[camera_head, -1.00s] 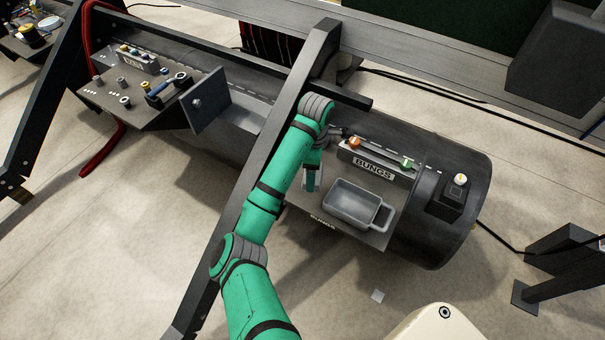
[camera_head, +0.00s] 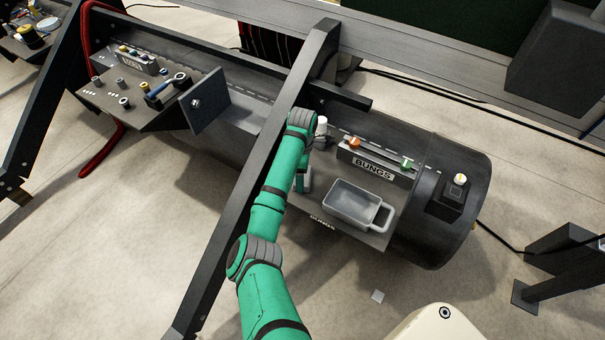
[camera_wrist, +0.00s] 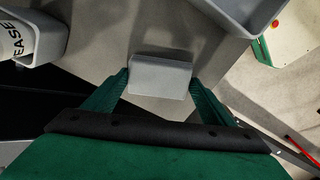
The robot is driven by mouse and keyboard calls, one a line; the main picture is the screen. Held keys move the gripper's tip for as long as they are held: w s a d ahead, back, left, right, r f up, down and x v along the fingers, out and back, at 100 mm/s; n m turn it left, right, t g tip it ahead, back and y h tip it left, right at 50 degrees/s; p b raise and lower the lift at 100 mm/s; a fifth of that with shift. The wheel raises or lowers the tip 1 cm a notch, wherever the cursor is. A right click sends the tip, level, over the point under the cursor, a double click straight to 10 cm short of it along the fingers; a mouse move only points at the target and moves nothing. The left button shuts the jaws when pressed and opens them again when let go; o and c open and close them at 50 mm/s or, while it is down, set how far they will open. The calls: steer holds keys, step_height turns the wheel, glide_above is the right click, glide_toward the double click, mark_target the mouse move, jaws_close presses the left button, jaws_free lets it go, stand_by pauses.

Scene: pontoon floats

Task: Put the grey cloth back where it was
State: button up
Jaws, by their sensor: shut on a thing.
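In the wrist view, my gripper (camera_wrist: 160,88) is shut on the grey cloth (camera_wrist: 160,70), which looks like a folded, block-shaped pad between the two green fingers. My arm hides most of the gripper and the cloth there.
A white can (camera_head: 321,127) stands behind my wrist; its "EASE" lettering (camera_wrist: 14,40) shows in the wrist view, in a grey holder. A rack marked BUNGS (camera_head: 374,169) holds orange and green pieces. A dark slanted beam (camera_head: 262,165) runs close left of my arm.

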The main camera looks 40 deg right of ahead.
steer(key=shift+f, duration=0.2)
steer(key=o, duration=1)
steer(key=shift+r, duration=0.1)
step_height(320, 180, up, 12)
steer(key=shift+a+f, duration=0.1)
stand_by(0.3)
